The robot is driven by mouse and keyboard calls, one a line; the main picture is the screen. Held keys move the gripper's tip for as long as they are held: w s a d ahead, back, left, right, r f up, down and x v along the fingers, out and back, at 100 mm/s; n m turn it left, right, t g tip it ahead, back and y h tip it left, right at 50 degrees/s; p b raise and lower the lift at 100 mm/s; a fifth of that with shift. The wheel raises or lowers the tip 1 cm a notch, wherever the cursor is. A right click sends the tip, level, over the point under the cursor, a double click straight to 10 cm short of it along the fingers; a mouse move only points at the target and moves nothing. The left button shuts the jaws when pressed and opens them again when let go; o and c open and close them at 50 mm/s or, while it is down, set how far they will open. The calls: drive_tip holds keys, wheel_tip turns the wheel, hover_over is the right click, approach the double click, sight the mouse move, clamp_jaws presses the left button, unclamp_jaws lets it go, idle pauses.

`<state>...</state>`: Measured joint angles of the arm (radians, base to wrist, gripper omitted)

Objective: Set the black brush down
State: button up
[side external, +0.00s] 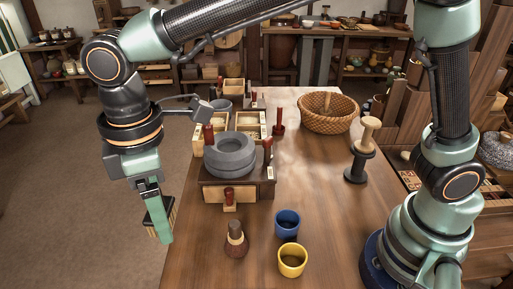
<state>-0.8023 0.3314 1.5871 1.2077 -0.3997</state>
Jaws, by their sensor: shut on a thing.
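My gripper (163,232) is shut on the black brush (153,207), at the left of the side external view. The finger hides part of the brush. In the picture, the gripper and brush appear left of the wooden table's (205,245) left edge, with floor behind them. I cannot tell their exact height or distance from the edge.
A grey stone quern (230,158) sits on a wooden box (262,190). In front are a brown knobbed object (236,243), a blue cup (288,226) and a yellow cup (292,263). A basket (328,124) and a spool-shaped piece (357,165) stand further back. The table's front left is bare.

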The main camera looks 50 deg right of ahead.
drive_tip(key=w+d+m, duration=0.4)
drive_tip(key=w+d, duration=0.2)
drive_tip(key=d, duration=0.4)
drive_tip(key=m, duration=0.9)
hover_over(299, 169)
drive_tip(key=w+a, duration=0.4)
drive_tip(key=a, duration=0.7)
drive_tip(key=shift+s+r, duration=0.15)
drive_tip(key=shift+r, duration=0.05)
drive_tip(key=s+d+m, duration=0.4)
drive_tip(key=d, duration=0.7)
wheel_tip(299, 169, down, 20)
drive_tip(key=shift+w+d+f, duration=0.1)
drive_tip(key=shift+f, duration=0.1)
drive_tip(key=o, duration=1.2)
drive_tip(key=shift+o, duration=0.2)
